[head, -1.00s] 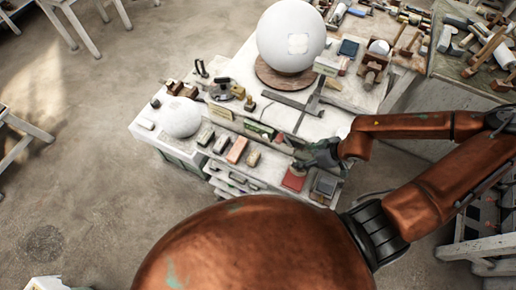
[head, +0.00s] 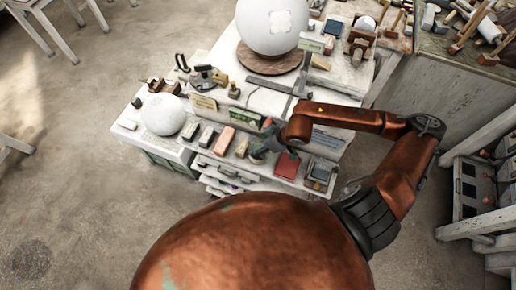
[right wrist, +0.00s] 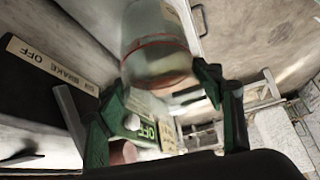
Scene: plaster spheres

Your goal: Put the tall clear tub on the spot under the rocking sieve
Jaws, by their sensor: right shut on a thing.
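The clear tub (right wrist: 155,50), with a red line around it, stands out between the green fingers of my right gripper (right wrist: 163,88) in the right wrist view. The gripper is shut on it, and the tub's far end is cut off by the top of the picture. In the head view my right gripper (head: 264,144) is small, over the front of the white bench, left of a red pad; the tub cannot be made out there. I cannot clearly pick out the rocking sieve or the spot under it. My left gripper is not in view.
A large white sphere (head: 270,25) stands on a brown round base at the back of the bench. A smaller white sphere (head: 163,114) is at the left. A red pad (head: 287,165) and several small blocks line the front. A dark-topped device (head: 206,76) stands behind them.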

